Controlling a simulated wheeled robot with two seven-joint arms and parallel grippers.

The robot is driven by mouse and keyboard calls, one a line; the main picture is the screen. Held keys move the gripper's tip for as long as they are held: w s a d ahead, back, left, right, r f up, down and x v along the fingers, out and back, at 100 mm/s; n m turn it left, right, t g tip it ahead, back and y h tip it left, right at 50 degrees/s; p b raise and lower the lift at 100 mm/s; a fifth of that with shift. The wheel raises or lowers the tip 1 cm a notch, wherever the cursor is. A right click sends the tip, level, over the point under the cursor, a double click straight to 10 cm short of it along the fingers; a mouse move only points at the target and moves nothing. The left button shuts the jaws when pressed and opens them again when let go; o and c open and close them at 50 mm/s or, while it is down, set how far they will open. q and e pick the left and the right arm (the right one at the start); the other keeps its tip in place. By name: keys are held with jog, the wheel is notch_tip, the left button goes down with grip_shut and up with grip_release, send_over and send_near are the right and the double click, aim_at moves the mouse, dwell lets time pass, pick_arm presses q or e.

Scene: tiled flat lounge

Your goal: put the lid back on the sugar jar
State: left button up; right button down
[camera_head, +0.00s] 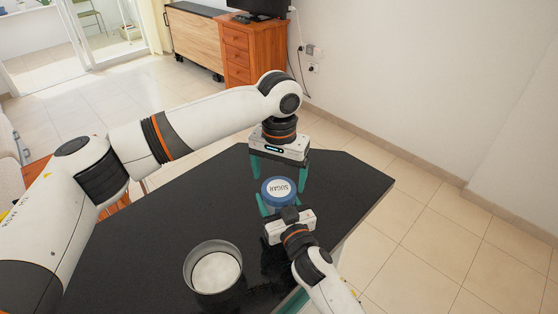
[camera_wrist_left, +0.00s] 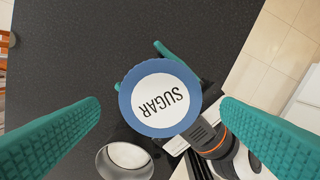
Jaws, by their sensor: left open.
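The lid (camera_head: 278,190) is a blue disc with a white face reading SUGAR; it also shows large in the left wrist view (camera_wrist_left: 160,97). An uncovered jar (camera_head: 215,272) with white contents stands near the table's front edge. My left gripper (camera_head: 280,175) is open and empty, pointing down just above and behind the lid. In the left wrist view, its teal fingers (camera_wrist_left: 160,105) lie either side of the lid, apart from it. My right gripper (camera_head: 280,205) is at the lid's near side, its fingers partly hidden under it; I cannot tell whether they grip it.
The dark table (camera_head: 150,225) is mostly clear to the left of the lid. Its right edge (camera_head: 370,215) runs close to both grippers. A wooden cabinet (camera_head: 255,55) and the wall stand well behind, with open tiled floor around.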

aim_at(279, 188)
pick_arm(q)
jog(key=shift+f, duration=1.7)
jog(key=c, duration=1)
jog(key=o, duration=1.1)
jog(key=shift+r, duration=2.3)
